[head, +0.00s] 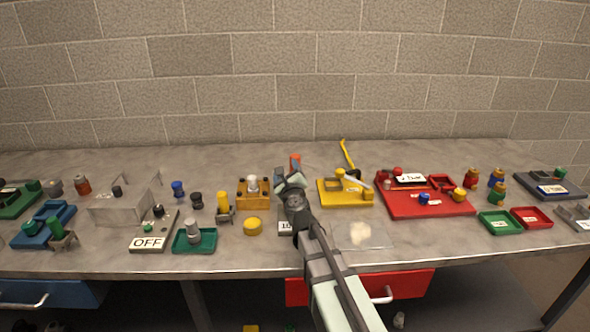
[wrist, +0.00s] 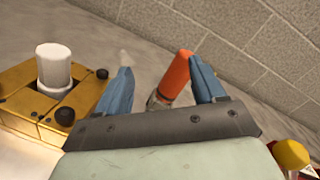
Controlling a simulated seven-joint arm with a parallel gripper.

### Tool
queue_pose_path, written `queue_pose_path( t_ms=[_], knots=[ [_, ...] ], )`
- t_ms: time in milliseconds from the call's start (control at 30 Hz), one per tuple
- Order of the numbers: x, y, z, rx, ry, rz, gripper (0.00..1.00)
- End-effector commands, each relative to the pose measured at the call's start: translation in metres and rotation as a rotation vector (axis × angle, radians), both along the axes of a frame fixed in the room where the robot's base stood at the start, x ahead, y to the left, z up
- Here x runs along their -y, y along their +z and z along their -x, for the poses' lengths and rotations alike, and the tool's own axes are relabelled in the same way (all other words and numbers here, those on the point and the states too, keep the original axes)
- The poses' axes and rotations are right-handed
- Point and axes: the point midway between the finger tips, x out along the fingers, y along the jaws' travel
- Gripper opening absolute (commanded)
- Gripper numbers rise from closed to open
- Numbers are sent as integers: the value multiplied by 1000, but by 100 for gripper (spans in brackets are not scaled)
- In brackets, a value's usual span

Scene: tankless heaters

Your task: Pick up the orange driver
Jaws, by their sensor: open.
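The orange driver (wrist: 174,77) shows in the wrist view as an orange cylinder with a greyish lower end, tilted in the picture, between the two blue fingers and closer to the right one. My gripper (wrist: 162,82) is open, with a finger on each side of the driver; I cannot tell whether the right finger touches it. In the head view the driver's orange top (head: 295,160) rises just behind my gripper (head: 290,180), which hides its lower part.
A yellow-orange block with a white knob (wrist: 54,65) stands close on the left, also in the head view (head: 252,193). A yellow fixture (head: 345,192) and a red tray (head: 425,205) lie to the right. The block wall is behind. Bare bench lies behind the driver.

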Motion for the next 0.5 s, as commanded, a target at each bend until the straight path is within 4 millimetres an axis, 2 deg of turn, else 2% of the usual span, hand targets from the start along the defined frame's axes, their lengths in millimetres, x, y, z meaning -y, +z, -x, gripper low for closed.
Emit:
queue_pose_path(
  t_ms=[33, 200, 367, 500],
  knots=[
    [15, -7, 9, -28, 14, -87, 69],
    [44, -18, 26, -93, 74, -358, 69],
    [61, -20, 38, -122, 115, -537, 69],
    [67, -20, 42, -130, 132, -610, 69]
  ],
)
